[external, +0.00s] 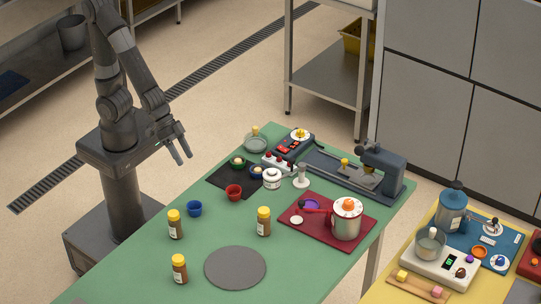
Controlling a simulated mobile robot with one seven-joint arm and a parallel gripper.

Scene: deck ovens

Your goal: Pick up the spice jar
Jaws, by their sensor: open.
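Three look-alike jars with yellow caps, brown contents and pale labels stand upright on the green table (330,262). One spice jar (175,225) is at the left edge, a second spice jar (264,222) is nearer the middle, and a third spice jar (179,269) is closer to the front. I cannot tell which one the task means. My gripper (182,159) is open and empty, pointing down beside the table's left edge. It is above and behind the jars in the picture, apart from all of them.
A blue cup (194,209) and a red cup (233,192) stand near the jars. A grey round mat (235,268) lies right of the front jar. A red tray (335,245) carries a silver pot (347,221). A dark slicer-like device (383,168) stands at the back right.

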